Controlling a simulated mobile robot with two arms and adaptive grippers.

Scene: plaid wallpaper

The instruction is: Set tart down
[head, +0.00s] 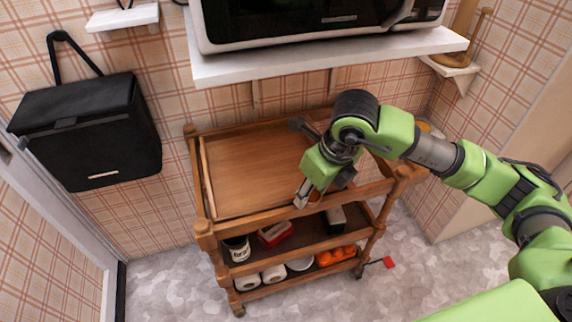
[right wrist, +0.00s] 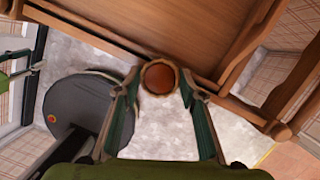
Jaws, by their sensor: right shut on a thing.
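The tart (right wrist: 159,77) is a small round pastry with a red-brown top and a paler rim. My right gripper (right wrist: 158,85) is shut on it, one finger on each side. In the head view my right gripper (head: 308,196) points down at the front edge of the wooden cart (head: 245,165), and only a small orange-brown bit of the tart shows beside the fingers. In the right wrist view the tart overlaps the cart's edge, with floor behind its near side.
The cart's top tray is bare with raised rims. Its lower shelves hold a dark jar (head: 237,248), a red box (head: 274,233), white rolls (head: 272,273) and orange items (head: 335,256). A microwave on a white shelf (head: 330,58) overhangs behind. A black bag (head: 90,130) hangs left.

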